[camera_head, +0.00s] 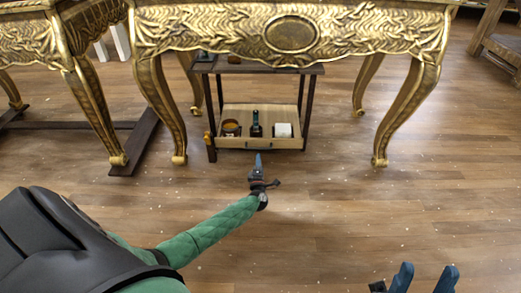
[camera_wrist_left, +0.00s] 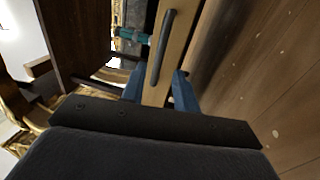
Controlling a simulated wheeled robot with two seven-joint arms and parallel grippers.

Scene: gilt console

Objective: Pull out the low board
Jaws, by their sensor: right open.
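The low board is the light wooden tray (camera_head: 230,143) near the bottom of a dark-framed cart under the gilt console. A dark bar handle sits on its front, and in the left wrist view the handle (camera_wrist_left: 162,48) runs along the pale board front (camera_wrist_left: 178,35). My left gripper (camera_head: 258,160) is just in front of the tray, near the handle. In the left wrist view its blue fingers (camera_wrist_left: 158,88) are apart, with the board front between them in the picture; contact cannot be told. My right gripper (camera_head: 427,277) is open and empty at the lower right.
A bottle (camera_head: 256,126), a round amber-topped container (camera_head: 231,128) and a white item (camera_head: 283,130) stand on the tray. The gilt console's legs (camera_head: 400,110) flank the cart. The wooden floor (camera_head: 330,210) in front is clear.

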